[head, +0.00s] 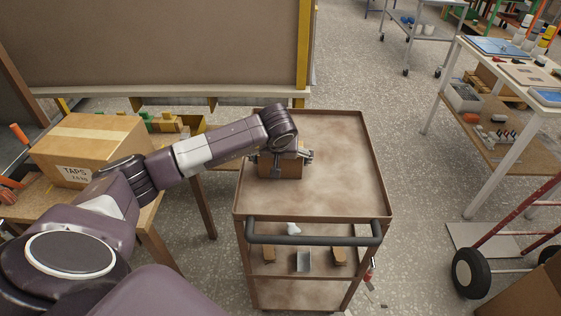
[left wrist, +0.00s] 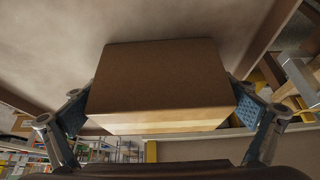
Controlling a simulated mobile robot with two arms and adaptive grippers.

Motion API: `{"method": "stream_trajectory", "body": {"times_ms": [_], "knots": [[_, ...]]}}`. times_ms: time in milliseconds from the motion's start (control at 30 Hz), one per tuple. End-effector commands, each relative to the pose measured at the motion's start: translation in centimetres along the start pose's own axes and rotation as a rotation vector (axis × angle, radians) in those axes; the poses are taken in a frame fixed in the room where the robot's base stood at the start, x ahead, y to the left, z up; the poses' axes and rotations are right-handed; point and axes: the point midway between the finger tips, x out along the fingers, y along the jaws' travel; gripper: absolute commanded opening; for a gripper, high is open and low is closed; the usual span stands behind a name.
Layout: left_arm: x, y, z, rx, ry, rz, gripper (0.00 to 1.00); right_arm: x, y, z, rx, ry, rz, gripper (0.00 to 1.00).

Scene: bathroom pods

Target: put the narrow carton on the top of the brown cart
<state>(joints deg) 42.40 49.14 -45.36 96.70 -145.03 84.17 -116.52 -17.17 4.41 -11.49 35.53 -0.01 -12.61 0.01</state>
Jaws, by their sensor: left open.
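The narrow carton (head: 284,170) is a small brown box on the top of the brown cart (head: 345,185), towards its left side. My left gripper (head: 280,158) is over it, its fingers open on either side. In the left wrist view the carton (left wrist: 160,82) sits between the two spread blue-padded fingers, with the pale brown cart top behind it. Small gaps seem to show beside the pads; contact is hard to tell. My wrist hides the far part of the carton in the head view. My right gripper is not in view.
A large carton marked TAPS (head: 95,150) stands on a wooden table at the left. The cart has a raised rim, a dark handle (head: 315,240) and small items on its lower shelf. The cart top's right and front are clear. A red hand truck (head: 490,260) stands right.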

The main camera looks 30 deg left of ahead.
Motion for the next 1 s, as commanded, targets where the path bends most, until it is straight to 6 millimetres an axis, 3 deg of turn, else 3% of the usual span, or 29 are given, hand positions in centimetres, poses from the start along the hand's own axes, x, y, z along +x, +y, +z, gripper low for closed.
{"method": "stream_trajectory", "body": {"times_ms": [300, 500, 700, 1000], "knots": [[-6.6, 0.1, -0.1, 0.002, 0.006, 0.004, 1.0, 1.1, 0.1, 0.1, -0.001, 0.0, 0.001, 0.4], [-9.9, 0.1, -0.1, 0.001, 0.004, 0.002, 1.0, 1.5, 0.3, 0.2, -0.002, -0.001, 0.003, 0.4], [-11.2, 0.0, 0.0, 0.001, 0.002, 0.001, 1.0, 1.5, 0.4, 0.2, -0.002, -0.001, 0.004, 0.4], [-11.2, 0.0, 0.0, 0.001, 0.001, 0.0, 1.0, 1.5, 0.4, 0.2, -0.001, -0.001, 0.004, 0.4]]}}
